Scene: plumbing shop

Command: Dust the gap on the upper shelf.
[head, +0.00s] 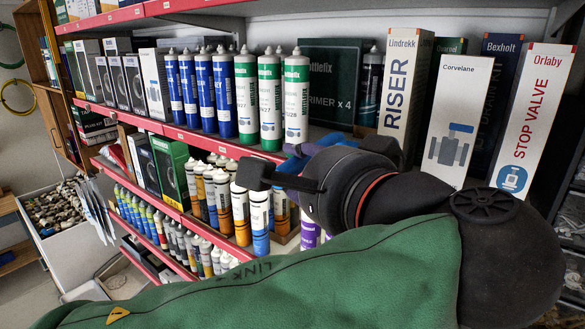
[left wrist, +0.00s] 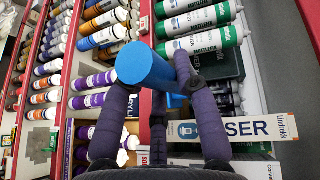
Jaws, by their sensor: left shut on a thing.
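In the head view, the upper shelf's red edge (head: 180,137) runs under a row of items. A gap shows between the green-and-white cartridges (head: 297,95) and the white RISER box (head: 405,85). A dark green PRIMER box (head: 332,75) stands at the back of it. My left gripper (head: 283,170) is in front of the shelf near this gap, shut on a blue cylinder (left wrist: 145,66). In the left wrist view the fingers (left wrist: 160,80) hold the cylinder, its round end towards the camera. The gripper hides much of the gap's floor. My right gripper is not in view.
White boxes, Corvelane (head: 455,115) and STOP VALVE (head: 535,120), stand right of the RISER box. Blue cartridges (head: 205,90) stand left of the green ones. The lower shelf holds more cartridges (head: 240,212) close to my gripper. A bin of small fittings (head: 62,207) is at left.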

